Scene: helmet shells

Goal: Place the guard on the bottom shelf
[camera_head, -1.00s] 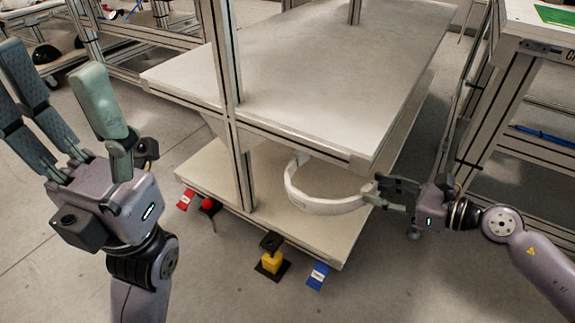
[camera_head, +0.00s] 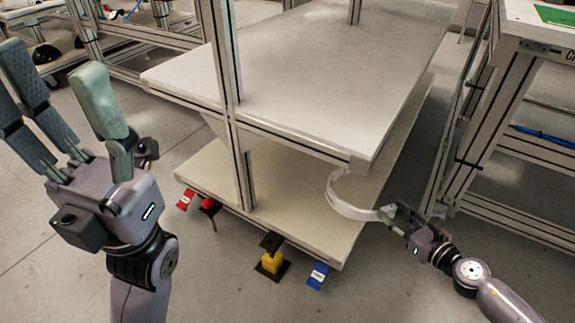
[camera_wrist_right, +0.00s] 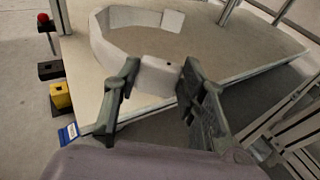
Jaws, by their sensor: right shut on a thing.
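The guard (camera_head: 346,208) is a white curved band over the right front part of the bottom shelf (camera_head: 285,205). My right gripper (camera_head: 392,216) is shut on its near end, just past the shelf's right edge. In the right wrist view the guard (camera_wrist_right: 160,78) lies between the fingers (camera_wrist_right: 158,72), its curve reaching over the bottom shelf (camera_wrist_right: 235,50). I cannot tell whether the guard touches the shelf. Part of its far side is close under the upper shelf's edge. My left gripper (camera_head: 70,110) is open and empty, raised at the left.
The upper shelf (camera_head: 310,60) is bare and overhangs the bottom one. A metal post (camera_head: 235,130) stands at the front. Another framed table (camera_head: 500,110) stands at the right.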

